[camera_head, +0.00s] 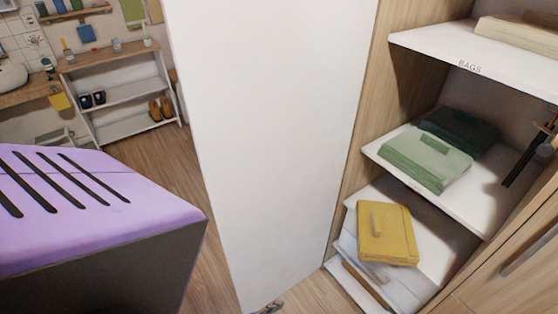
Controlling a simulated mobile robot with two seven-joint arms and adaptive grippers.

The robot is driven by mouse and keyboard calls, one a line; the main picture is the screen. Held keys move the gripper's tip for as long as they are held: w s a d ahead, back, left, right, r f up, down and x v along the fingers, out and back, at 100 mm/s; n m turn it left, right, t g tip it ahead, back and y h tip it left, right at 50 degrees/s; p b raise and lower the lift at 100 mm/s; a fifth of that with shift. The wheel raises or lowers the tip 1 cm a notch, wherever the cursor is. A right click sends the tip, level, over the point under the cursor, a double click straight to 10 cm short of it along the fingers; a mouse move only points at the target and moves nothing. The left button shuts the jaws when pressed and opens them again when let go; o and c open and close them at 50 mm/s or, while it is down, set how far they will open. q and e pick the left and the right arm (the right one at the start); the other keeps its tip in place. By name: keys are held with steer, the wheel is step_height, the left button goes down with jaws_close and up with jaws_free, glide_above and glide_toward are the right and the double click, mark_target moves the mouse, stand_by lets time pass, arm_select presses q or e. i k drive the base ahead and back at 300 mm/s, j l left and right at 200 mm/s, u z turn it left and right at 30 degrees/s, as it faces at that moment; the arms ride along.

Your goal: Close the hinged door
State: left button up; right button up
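The hinged door (270,140) is a tall plain white panel in the middle of the head view. It stands open, swung out from the wooden cabinet, with its right edge along the cabinet's left side panel (388,75). The open shelves show to the right of it. The door's top is cut off by the frame. A small dark grey piece (268,308) shows at the door's bottom edge; I cannot tell what it is. I make out neither of my grippers in this view.
The cabinet holds folded green cloths (425,160), a yellow folder (387,232) and dark hanging items (525,160). Another wooden front (515,265) is at lower right. A shoe rack (120,93) stands far back left, with wooden floor (165,165) before it.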

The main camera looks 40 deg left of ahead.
mark_target(271, 90)
steer(key=k+j+z, duration=0.35)
steer(key=k+j, duration=0.3)
steer(key=j, duration=0.15)
steer(key=k+j+z, duration=0.1)
steer(key=j, duration=0.25)
steer(key=k+j+z, duration=0.1)
steer(key=j, duration=0.2)
steer(key=k+j+z, duration=0.1)
steer(key=j, duration=0.25)
steer(key=j+z, duration=0.3)
steer(key=j, duration=0.75)
steer(key=i+j, duration=0.1)
steer(key=j, duration=0.35)
steer(key=i+j+z, duration=0.1)
steer(key=j, duration=0.35)
